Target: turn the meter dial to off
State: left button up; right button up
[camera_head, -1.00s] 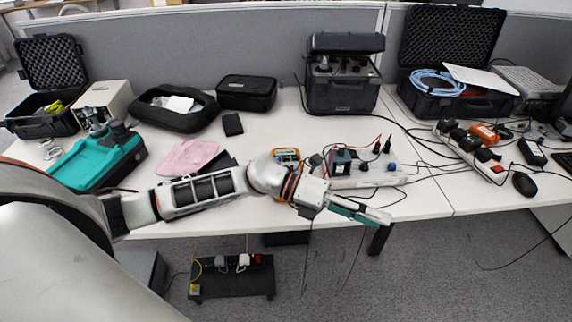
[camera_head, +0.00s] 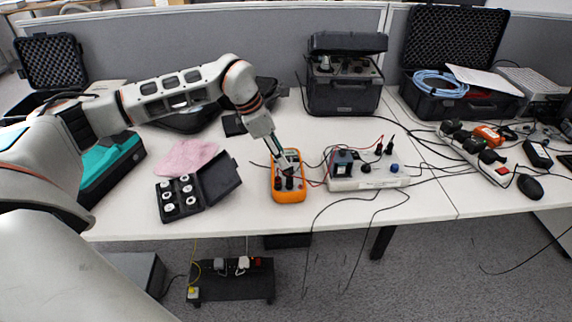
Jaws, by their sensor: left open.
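The orange meter (camera_head: 289,192) lies on the white table near its front edge, with black leads plugged in at its lower part. My left gripper (camera_head: 286,171) points down over the middle of the meter, where a dial would be. Its fingers are open and hide the dial, so I cannot see the dial's setting or whether the fingers touch it. My right gripper is not in view.
An open black case (camera_head: 171,209) of small weights lies left. A pink cloth (camera_head: 188,157) lies behind it.

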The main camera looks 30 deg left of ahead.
aim_at(288, 169)
pick_arm(q)
jog(key=x, duration=0.5)
jog(key=shift+b, duration=0.3)
jog(key=c, duration=1.1)
